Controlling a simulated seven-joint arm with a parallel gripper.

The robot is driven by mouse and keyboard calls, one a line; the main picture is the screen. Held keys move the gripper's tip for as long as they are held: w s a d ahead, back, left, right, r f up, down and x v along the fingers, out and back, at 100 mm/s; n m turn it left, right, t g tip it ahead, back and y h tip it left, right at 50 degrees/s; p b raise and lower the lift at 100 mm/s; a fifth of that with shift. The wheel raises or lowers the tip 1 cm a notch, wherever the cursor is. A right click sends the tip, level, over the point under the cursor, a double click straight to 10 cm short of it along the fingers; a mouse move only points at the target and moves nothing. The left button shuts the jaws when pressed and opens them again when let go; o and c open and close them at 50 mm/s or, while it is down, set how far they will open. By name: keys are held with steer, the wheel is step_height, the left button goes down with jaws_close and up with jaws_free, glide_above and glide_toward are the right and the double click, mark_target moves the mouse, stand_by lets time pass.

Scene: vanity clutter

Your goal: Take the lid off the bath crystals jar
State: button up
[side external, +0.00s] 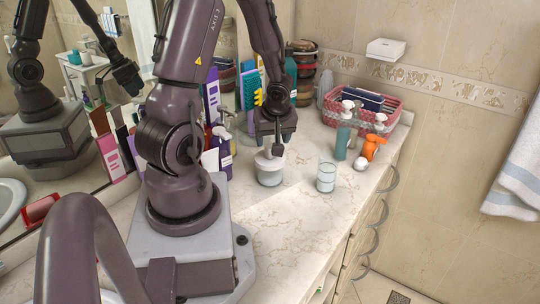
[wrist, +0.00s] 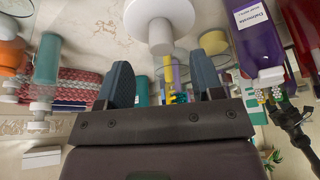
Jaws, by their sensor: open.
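The bath crystals jar (side external: 269,176) stands upright on the marble counter, a short clear-sided jar with a white lid (side external: 268,160) on it. In the wrist view the lid (wrist: 133,14) is a white disc with a thick round knob (wrist: 162,40). My gripper (side external: 268,144) is directly above the jar, pointing down. In the wrist view my gripper (wrist: 161,64) is open, its two blue-grey fingers spread wide, with the knob just beyond and between the tips. Nothing is held. In the side view the fingers partly hide the knob, so contact cannot be told.
A glass (side external: 326,178) stands right of the jar. A purple bottle (wrist: 258,42) stands close beside my gripper. The counter in front of the jar is clear.

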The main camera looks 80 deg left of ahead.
mark_target(270, 146)
steer(key=shift+x, duration=2.5)
steer(key=c, duration=1)
